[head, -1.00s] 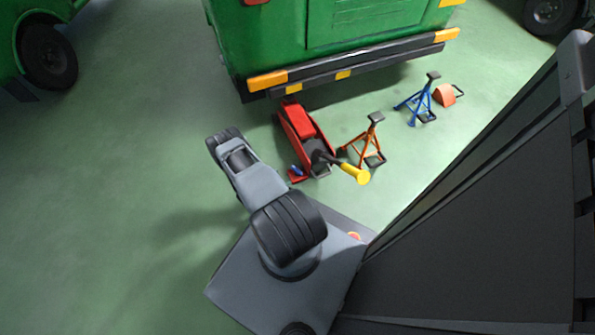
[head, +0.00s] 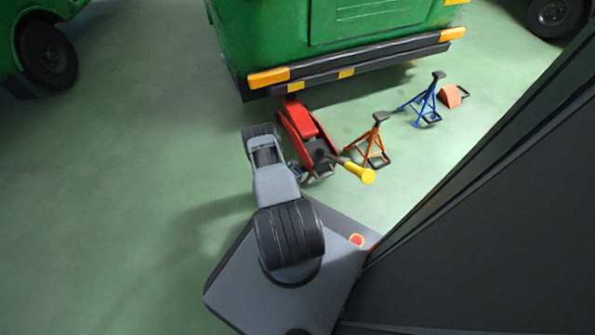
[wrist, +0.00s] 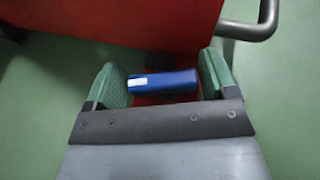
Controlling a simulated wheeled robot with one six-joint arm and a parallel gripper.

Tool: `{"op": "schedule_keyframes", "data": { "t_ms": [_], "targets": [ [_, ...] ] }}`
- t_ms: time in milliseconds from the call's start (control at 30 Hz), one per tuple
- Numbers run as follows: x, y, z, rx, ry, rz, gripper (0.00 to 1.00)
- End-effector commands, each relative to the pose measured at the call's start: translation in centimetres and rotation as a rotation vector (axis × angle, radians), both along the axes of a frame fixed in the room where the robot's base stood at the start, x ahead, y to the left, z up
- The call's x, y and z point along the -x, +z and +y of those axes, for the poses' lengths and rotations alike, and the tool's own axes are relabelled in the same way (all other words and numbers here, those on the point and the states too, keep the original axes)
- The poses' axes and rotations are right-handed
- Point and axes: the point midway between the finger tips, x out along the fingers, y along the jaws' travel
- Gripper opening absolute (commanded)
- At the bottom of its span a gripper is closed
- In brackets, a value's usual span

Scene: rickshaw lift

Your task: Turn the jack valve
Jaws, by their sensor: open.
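The red floor jack (head: 305,127) stands at the rear of the green vehicle, with its yellow-ended handle (head: 359,173) pointing to the lower right. In the wrist view the blue jack valve (wrist: 162,82) lies crosswise in front of the red jack body (wrist: 150,28). My gripper (wrist: 164,84) is open, with one green-padded finger on each side of the valve. The valve shows between the fingers; a small gap shows at its left end, and its right end is close to the right finger. In the head view my arm hides the valve and most of the gripper.
An orange jack stand (head: 374,142), a blue jack stand (head: 425,102) and an orange wedge (head: 452,96) stand right of the jack. The green vehicle's bumper (head: 350,68) spans above them.

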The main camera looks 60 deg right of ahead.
Motion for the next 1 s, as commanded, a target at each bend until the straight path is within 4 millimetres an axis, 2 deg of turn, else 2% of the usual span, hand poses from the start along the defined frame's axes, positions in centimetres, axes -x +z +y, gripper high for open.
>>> {"op": "schedule_keyframes", "data": {
  "t_ms": [133,500,667,1000],
  "targets": [
    [0.0,0.02,0.0,0.0,0.0,0.0,0.78],
    [-0.09,0.02,0.01,0.0,0.002,-0.001,0.44],
    [-0.18,0.06,-0.07,0.003,-0.051,-0.001,0.44],
    [-0.14,0.07,-0.09,0.005,-0.337,-0.003,0.44]
  ]
}}
